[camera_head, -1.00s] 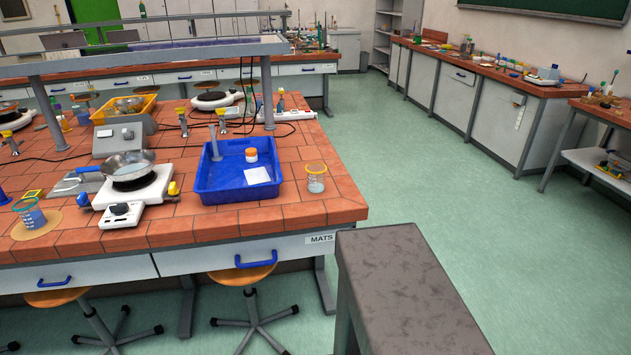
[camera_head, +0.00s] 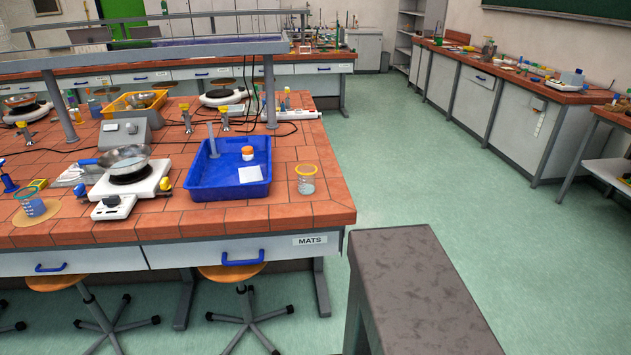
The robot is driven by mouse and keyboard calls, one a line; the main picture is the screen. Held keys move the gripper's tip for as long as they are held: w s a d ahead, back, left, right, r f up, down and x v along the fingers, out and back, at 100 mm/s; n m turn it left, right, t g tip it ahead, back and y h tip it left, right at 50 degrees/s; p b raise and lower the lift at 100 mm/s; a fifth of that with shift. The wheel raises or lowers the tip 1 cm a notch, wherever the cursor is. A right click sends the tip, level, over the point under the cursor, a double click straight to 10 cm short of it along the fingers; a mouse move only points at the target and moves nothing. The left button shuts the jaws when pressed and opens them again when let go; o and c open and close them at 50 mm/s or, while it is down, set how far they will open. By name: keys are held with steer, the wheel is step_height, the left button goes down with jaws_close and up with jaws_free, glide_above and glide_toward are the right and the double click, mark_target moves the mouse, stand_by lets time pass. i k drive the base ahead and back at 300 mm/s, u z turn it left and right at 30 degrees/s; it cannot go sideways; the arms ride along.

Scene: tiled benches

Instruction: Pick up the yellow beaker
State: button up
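The yellow beaker (camera_head: 306,181) is a clear glass beaker with a yellow rim. It stands upright near the right front corner of the tiled bench (camera_head: 270,215). It is just right of a blue tray (camera_head: 228,192) and apart from it. Its contents are hard to make out. My gripper is not in view.
The blue tray holds an orange-lidded jar (camera_head: 248,153) and a white card (camera_head: 250,174). A hot plate (camera_head: 130,188) bears a metal pan (camera_head: 122,160). A grey-topped stand (camera_head: 420,280) is in the right foreground. Green floor lies clear beyond.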

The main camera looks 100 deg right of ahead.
mark_target(306, 179)
steer(key=u, duration=0.1)
steer(key=k, duration=0.95)
steer(key=z, duration=0.75)
